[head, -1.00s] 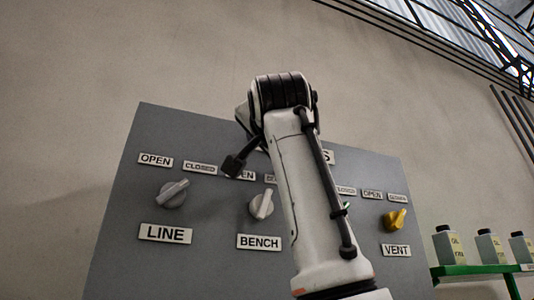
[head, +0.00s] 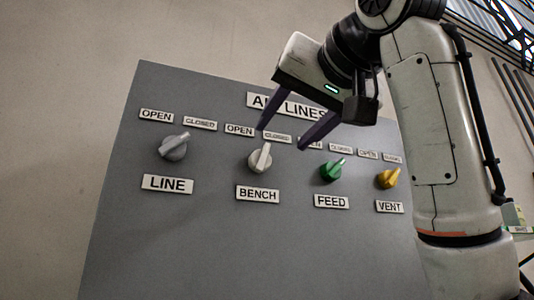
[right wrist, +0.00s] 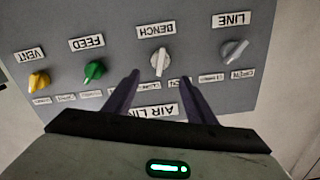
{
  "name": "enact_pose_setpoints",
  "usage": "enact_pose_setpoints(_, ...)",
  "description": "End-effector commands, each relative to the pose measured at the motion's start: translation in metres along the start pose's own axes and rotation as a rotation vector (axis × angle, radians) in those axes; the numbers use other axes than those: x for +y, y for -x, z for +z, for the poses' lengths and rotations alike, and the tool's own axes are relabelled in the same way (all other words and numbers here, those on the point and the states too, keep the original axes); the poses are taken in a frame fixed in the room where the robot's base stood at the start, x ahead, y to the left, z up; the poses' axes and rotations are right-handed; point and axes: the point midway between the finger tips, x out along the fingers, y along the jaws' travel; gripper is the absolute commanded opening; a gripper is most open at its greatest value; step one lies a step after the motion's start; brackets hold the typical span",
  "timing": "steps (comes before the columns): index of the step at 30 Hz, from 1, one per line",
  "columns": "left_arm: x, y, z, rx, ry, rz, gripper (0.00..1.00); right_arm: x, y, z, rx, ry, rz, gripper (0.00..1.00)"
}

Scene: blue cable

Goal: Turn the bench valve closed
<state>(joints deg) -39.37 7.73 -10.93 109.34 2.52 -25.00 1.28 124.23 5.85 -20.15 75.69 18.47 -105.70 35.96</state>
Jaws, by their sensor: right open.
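The bench valve (head: 260,158) is a light grey knob on the grey panel, above the BENCH label (head: 257,194). Its raised handle points nearly straight up, tilted slightly right, between the OPEN label (head: 240,130) and the CLOSED label (head: 277,137). My right gripper (head: 282,138) is open and empty, its two dark fingers above and right of the knob in the head view. In the right wrist view, the upside-down bench valve (right wrist: 160,61) shows beyond and between the fingertips (right wrist: 160,76), seemingly apart from them. My left gripper is not in view.
The panel (head: 190,240) also carries a grey LINE knob (head: 173,147), a green FEED knob (head: 333,170) and a yellow VENT knob (head: 388,178). My gripper partly covers the AIR LINES sign (head: 262,102).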

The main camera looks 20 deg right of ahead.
Motion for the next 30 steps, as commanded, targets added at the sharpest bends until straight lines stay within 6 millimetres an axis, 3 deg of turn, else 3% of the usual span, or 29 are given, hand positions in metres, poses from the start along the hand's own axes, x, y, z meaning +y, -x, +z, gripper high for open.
enact_pose_setpoints(9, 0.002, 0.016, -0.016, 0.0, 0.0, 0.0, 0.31, -0.001, -0.058, -0.003, -0.003, -0.004, 0.002, 0.51)
enact_pose_setpoints(15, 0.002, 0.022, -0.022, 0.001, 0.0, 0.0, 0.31, 0.0, -0.086, -0.003, -0.001, -0.005, 0.002, 0.51)
enact_pose_setpoints(28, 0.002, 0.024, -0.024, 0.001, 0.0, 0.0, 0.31, 0.0, -0.097, -0.001, 0.001, -0.005, 0.0, 0.51)
enact_pose_setpoints(30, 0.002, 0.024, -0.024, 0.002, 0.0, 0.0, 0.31, 0.0, -0.097, -0.001, 0.001, -0.005, 0.0, 0.39)
